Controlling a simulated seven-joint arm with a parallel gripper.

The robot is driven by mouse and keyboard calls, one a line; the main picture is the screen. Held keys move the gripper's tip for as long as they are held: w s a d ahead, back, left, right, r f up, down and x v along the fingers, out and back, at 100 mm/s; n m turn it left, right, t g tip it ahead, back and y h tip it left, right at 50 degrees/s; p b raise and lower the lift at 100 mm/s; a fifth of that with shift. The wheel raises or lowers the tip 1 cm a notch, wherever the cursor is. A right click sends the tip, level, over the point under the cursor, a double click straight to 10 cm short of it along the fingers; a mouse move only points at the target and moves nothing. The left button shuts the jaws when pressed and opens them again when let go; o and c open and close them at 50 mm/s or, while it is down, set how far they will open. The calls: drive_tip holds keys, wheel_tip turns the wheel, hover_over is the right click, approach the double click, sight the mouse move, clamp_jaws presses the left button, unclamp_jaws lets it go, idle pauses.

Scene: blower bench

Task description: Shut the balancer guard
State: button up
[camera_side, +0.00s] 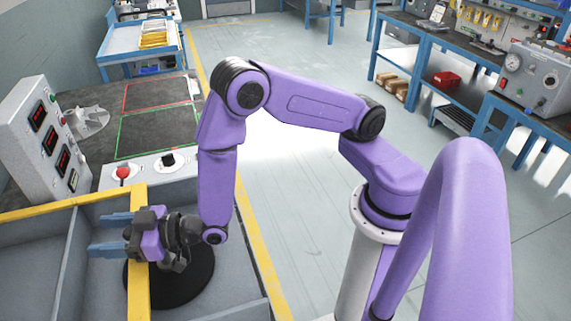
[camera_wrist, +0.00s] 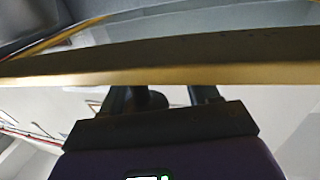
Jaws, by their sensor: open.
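The balancer guard appears as a yellow-edged frame (camera_side: 140,292) with grey see-through or plain panels over the grey bay at the lower left. I cannot tell exactly how far it is open. A black disc (camera_side: 192,283) lies in the bay, partly behind the frame's near bar. My gripper (camera_side: 108,234) is at that bar, its two blue fingers apart and pointing left past it. Nothing shows between the fingers. In the wrist view a yellow-edged bar (camera_wrist: 170,74) crosses the whole picture in front of the fingers and hides their tips. Contact cannot be told.
A control box (camera_side: 45,135) with displays stands behind the bay. A panel with a red knob (camera_side: 123,173) and a black knob lies beside it. A dark mat (camera_side: 157,132) with red and green outlines is farther back. Open floor (camera_side: 300,200) lies to the right.

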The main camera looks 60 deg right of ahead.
sight(63, 262)
drive_tip(key=x, duration=0.3)
drive_tip(key=s+a+x, duration=0.1)
drive_tip(key=x, duration=0.3)
drive_tip(key=a+x, duration=0.1)
drive_tip(key=x, duration=0.2)
drive_tip(key=shift+a, duration=0.15)
drive_tip(key=o, duration=0.3)
drive_tip(key=v, duration=1.7)
drive_tip(key=shift+s, duration=0.45)
drive_tip(key=s+r+n+g, duration=0.2)
drive_tip(key=s+g, duration=0.3)
drive_tip(key=g, duration=0.2)
drive_tip(key=shift+s+a+g+h, duration=0.25)
drive_tip(key=shift+s+g+h, duration=0.05)
drive_tip(key=shift+s+g, duration=0.1)
drive_tip(key=s, duration=0.1)
drive_tip(key=s+d+g, duration=0.1)
drive_tip(key=s+r+g+h, duration=0.1)
drive_tip(key=shift+s+d+n, duration=0.1)
drive_tip(key=shift+d+n, duration=0.3)
drive_tip(key=c, duration=0.3)
drive_tip(key=s+d+r+n+g+h, duration=0.1)
drive_tip(key=s+d+r+g+h, duration=0.1)
drive_tip(key=s+d, duration=0.4)
drive_tip(key=s+d+r+n+g+h, duration=0.2)
drive_tip(key=s+d+h, duration=0.3)
drive_tip(key=d, duration=1.2)
drive_tip(key=shift+s+r+g+h, duration=0.3)
drive_tip(key=shift+s+r+g, duration=0.1)
drive_tip(key=shift+g, duration=0.2)
